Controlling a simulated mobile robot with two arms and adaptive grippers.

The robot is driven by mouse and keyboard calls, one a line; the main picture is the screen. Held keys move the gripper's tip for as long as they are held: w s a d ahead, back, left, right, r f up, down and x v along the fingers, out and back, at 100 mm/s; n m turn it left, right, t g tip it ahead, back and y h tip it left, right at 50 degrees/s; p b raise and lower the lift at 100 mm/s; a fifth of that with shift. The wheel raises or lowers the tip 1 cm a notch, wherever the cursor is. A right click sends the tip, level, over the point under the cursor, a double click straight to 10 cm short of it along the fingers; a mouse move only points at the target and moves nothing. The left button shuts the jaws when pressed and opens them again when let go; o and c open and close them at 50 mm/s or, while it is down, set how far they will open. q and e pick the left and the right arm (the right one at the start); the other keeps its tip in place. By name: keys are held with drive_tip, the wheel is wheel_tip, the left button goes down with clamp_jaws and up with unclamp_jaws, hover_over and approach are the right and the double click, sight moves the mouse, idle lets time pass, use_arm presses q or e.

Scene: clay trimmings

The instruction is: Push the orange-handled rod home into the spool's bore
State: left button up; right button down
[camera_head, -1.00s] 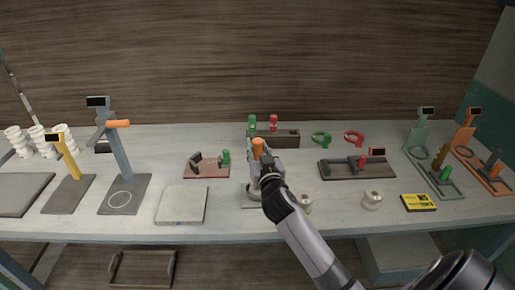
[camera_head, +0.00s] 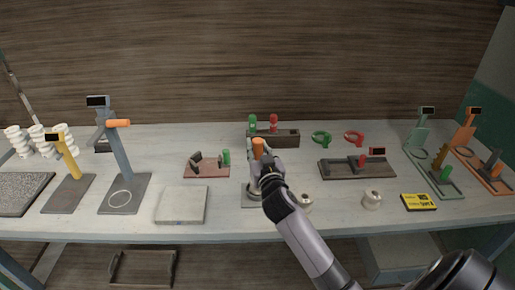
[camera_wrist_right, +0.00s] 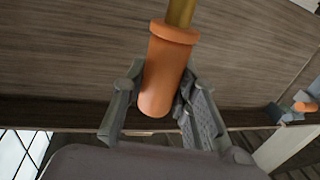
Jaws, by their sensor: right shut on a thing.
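My right gripper (camera_head: 262,165) is shut on the orange handle (camera_head: 258,147), above a grey base (camera_head: 248,200) near the table's front middle. In the right wrist view the handle (camera_wrist_right: 163,72) sits between the two fingers (camera_wrist_right: 160,108), with a brass rod (camera_wrist_right: 181,12) running out of its far end. The rod's tip is out of that view. One pale spool (camera_head: 305,202) stands just right of the gripper, partly behind my arm. Another spool (camera_head: 372,200) stands farther right, a dark hole in its top. I cannot tell whether the rod is in a bore. My left gripper is not in view.
A long box (camera_head: 288,139) with green and red pegs stands behind the gripper. A dark rail fixture (camera_head: 345,170) and a yellow-black box (camera_head: 419,202) lie to the right. A pale slab (camera_head: 181,205) and a blue-grey stand (camera_head: 120,155) are left.

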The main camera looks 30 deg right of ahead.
sight(257, 157)
drive_tip(key=shift+f+b, duration=1.45)
drive_tip(key=shift+f, duration=0.25)
drive_tip(key=shift+f, duration=0.7)
idle(1.9)
drive_tip(key=shift+f+b, duration=0.45)
drive_tip(key=shift+f, duration=0.6)
idle(2.8)
